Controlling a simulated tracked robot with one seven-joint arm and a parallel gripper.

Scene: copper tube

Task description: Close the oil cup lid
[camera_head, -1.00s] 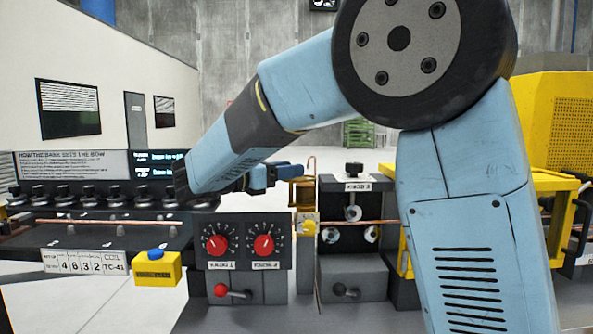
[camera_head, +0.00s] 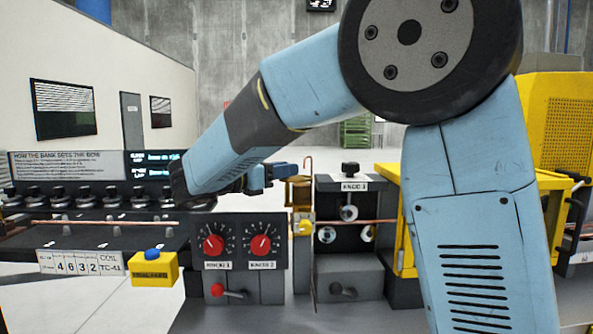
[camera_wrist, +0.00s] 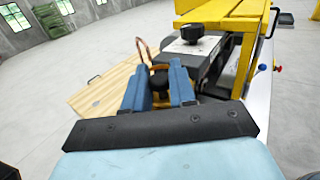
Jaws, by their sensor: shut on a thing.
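The oil cup looks to be the small brass-coloured piece (camera_head: 299,193) beside the front bench, just right of my gripper (camera_head: 284,172) in the head view. In the wrist view my gripper (camera_wrist: 158,80) has its two blue fingers close around a dark round knob (camera_wrist: 158,79). Brass colour (camera_wrist: 161,98) shows below the knob, between the fingers. I take the knob to be part of the cup lid, but the fingers hide most of it. I cannot tell the lid's angle or whether it touches the cup rim.
A bent copper tube (camera_wrist: 141,48) rises beside the fingers. A dark clamp block with a black knob (camera_head: 350,169) and a yellow frame (camera_head: 555,180) stand to the right. A panel with two red dials (camera_head: 238,243) is in front. A copper tube (camera_head: 105,223) runs along the left bench.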

